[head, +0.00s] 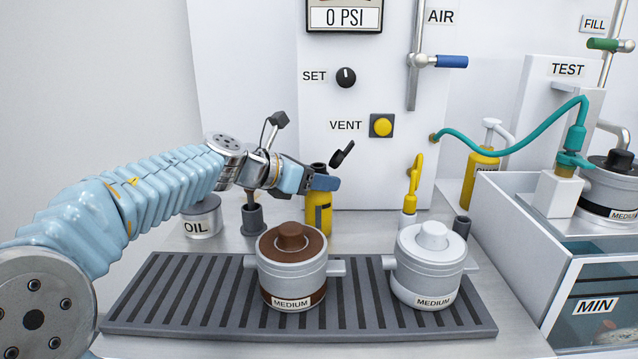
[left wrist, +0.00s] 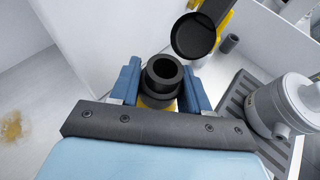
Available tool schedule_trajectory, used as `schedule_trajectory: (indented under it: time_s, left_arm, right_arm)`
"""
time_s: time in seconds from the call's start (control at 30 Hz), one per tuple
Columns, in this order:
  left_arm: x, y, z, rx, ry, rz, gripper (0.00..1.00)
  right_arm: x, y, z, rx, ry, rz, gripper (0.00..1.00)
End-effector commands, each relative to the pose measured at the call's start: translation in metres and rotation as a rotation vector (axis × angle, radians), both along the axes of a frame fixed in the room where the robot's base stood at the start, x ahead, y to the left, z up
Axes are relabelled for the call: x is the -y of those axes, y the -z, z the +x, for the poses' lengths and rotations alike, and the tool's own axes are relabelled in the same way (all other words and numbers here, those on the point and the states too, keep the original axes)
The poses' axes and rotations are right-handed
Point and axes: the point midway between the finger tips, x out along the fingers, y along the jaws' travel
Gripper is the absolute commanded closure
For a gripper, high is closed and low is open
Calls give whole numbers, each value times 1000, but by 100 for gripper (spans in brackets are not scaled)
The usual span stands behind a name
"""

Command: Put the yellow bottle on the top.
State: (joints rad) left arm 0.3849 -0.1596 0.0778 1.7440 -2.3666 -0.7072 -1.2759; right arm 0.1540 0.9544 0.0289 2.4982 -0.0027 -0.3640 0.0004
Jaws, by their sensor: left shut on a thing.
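The yellow bottle (head: 318,218) has a black top and is upright behind the brown-lidded pot. My left gripper (head: 322,183) is shut on it near its upper end. In the left wrist view, the bottle's black ring-shaped neck (left wrist: 161,76) sits between the two blue fingers, with a little yellow below it. The head view does not clearly show whether its base touches the worktop. My right gripper is not in view.
A slatted dark tray (head: 190,295) holds a brown-lidded pot (head: 290,265) and a white-lidded pot (head: 430,265). A black round-ended part (head: 342,153) is close beside the gripper. The OIL can (head: 202,218) is left, the press box (head: 520,240) right.

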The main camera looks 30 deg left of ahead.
Motion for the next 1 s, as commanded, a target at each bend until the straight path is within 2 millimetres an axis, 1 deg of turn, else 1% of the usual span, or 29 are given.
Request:
schedule_trajectory:
  time_s: [0.17, 0.3, 0.33, 0.47, 0.7, 0.8, 0.87, 1.0]
  left_arm:
    - [0, -1, 0, 1, 0, 0, 100]
    - [0, 2, 0, 1, 0, 0, 100]
    - [0, 1, 0, 0, 1, 0, 49]
    - [0, 1, 0, 0, 1, 0, 29]
    - [0, 1, 0, 0, 1, 0, 28]
    - [0, -3, 0, 1, 0, 0, 28]
    - [-3, -5, -6, 2, 0, 2, 28]
    - [-12, -15, -29, 3, -2, 3, 28]
  right_arm:
    - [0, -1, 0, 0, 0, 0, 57]
    - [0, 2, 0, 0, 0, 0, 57]
    - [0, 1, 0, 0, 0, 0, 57]
    - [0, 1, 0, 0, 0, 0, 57]
    - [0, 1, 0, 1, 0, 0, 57]
    - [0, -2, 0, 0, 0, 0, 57]
    - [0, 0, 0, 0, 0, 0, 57]
    - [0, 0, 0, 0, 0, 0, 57]
